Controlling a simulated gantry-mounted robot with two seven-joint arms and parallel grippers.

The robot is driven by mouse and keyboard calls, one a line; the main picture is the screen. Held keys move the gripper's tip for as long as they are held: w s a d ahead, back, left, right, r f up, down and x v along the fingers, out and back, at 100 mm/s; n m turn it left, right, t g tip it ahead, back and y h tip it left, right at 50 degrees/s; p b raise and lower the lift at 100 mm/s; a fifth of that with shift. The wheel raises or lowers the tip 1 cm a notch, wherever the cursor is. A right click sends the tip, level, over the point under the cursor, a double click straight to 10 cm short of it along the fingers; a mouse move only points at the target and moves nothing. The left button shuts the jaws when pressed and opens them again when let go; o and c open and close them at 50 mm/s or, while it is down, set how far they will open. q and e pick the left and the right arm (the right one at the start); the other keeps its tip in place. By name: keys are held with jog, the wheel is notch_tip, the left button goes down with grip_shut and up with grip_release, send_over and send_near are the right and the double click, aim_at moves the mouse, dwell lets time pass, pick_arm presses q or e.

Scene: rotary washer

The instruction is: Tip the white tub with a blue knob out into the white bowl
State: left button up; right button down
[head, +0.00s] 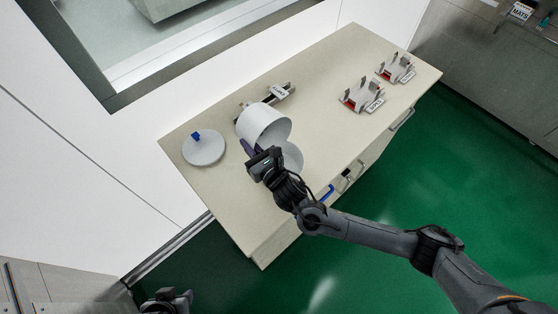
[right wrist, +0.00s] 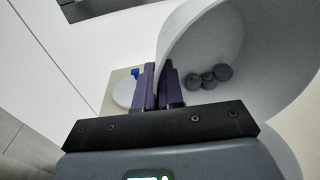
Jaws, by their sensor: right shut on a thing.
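The white tub (head: 262,122) is tilted, with its open side toward the lower right in the head view. My right gripper (head: 255,154) is shut on its wall; its purple fingers (right wrist: 163,88) show against the tub (right wrist: 185,45) in the right wrist view. Several dark grey round pieces (right wrist: 210,78) lie inside the white curved wall there. The white bowl (head: 293,157) is below the tub's mouth, partly hidden by tub and gripper. The white lid (head: 204,150) with the blue knob (head: 196,135) lies apart on the table. My left gripper (head: 170,300) shows only partly at the bottom edge.
The beige table (head: 330,75) has a labelled fixture (head: 280,91) behind the tub. Two red and white racks (head: 361,95) with labels stand toward the far right. Drawer handles, one blue (head: 328,192), line the front. The table's left front part is clear.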

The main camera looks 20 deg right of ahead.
jog(key=shift+s+b, duration=0.15)
jog(key=shift+b, duration=0.15)
jog(key=shift+s+d+r+t+b, duration=0.15)
jog(key=shift+s+t+b, duration=0.15)
jog(key=shift+t+b, duration=0.45)
jog(key=shift+s+d+r+t+y+b, duration=0.15)
jog(key=shift+s+t+y+b, duration=0.15)
jog(key=shift+b, duration=0.5)
jog(key=shift+s+t+b, duration=0.1)
jog(key=shift+t+b, duration=0.15)
jog(key=shift+b, duration=0.2)
jog(key=shift+s+d, duration=0.1)
jog(key=shift+s, duration=0.05)
jog(key=shift+t+b, duration=0.3)
jog(key=shift+b, duration=0.25)
jog(key=shift+s+d+m+t+y+b, duration=0.15)
jog(key=shift+s+m+t+y+b, duration=0.2)
jog(key=shift+b, duration=0.4)
jog(key=shift+s+d+t+b, duration=0.2)
jog(key=shift+t+b, duration=0.25)
jog(key=shift+b, duration=0.4)
